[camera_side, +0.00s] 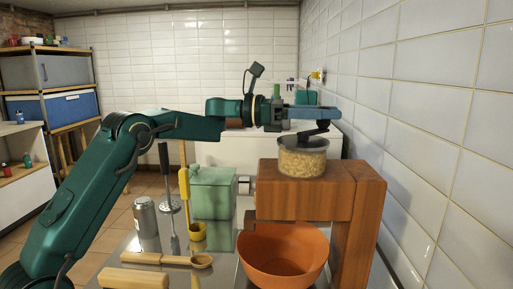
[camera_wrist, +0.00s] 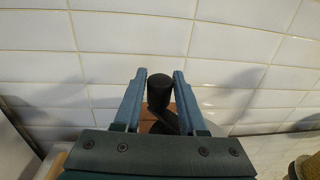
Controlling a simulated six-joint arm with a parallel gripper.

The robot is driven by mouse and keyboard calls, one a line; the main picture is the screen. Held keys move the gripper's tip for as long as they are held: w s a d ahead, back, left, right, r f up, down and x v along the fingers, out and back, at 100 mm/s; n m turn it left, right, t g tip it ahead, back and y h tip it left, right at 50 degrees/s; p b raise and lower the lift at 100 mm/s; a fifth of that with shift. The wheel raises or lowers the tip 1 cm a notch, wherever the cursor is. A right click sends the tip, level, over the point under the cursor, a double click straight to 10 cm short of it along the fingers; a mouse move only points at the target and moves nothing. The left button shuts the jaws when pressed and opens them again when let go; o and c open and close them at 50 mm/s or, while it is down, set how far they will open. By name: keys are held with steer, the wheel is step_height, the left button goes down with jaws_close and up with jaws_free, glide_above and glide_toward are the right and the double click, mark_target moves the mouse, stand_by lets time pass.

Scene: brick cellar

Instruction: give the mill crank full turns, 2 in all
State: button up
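The mill is a wooden block stand (camera_side: 305,198) with a clear round hopper of pale grain (camera_side: 302,160) on top. Its dark crank (camera_side: 318,130) rises above the hopper. The crank's black knob (camera_wrist: 160,88) stands between my fingers in the wrist view. My gripper (camera_side: 318,112) is level above the hopper, pointing right toward the tiled wall. In the side view the fingers hide most of the knob.
An orange bowl (camera_side: 283,255) stands below the mill. A green canister (camera_side: 212,192), a grey can (camera_side: 146,218), a yellow-handled tool (camera_side: 185,190) and a wooden spoon (camera_side: 165,259) are to its left. The white tiled wall (camera_side: 420,110) is close on the right.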

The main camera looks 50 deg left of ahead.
jaws_close()
steer(key=shift+g, duration=0.3)
steer(key=shift+d+r+m+g+h, duration=0.15)
steer(key=shift+m+g+h, duration=0.15)
steer(key=shift+m+h, duration=0.2)
steer(key=shift+d, duration=0.1)
steer(key=shift+s+m+g, duration=0.1)
steer(key=shift+m+g, duration=0.2)
steer(key=o, duration=0.6)
jaws_free()
steer(key=shift+d, duration=0.1)
